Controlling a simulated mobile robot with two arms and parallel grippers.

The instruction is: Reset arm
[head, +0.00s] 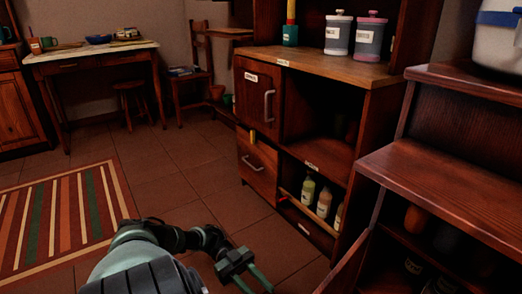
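My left arm reaches in from the bottom, left of centre. Its gripper (256,285) is low in the head view, over the tiled floor in front of the wooden cabinet (377,98). Its two green fingers are spread apart with nothing visible between them. The tips run close to the bottom edge of the picture. My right gripper is not in view.
Several bottles (324,203) stand in the cabinet's pulled-out lower compartment. Two lidded jars (338,37) stand on its top. A darker shelf unit (460,180) is close on the right. A striped rug (62,222) lies left; the tiled floor (180,165) beyond is clear.

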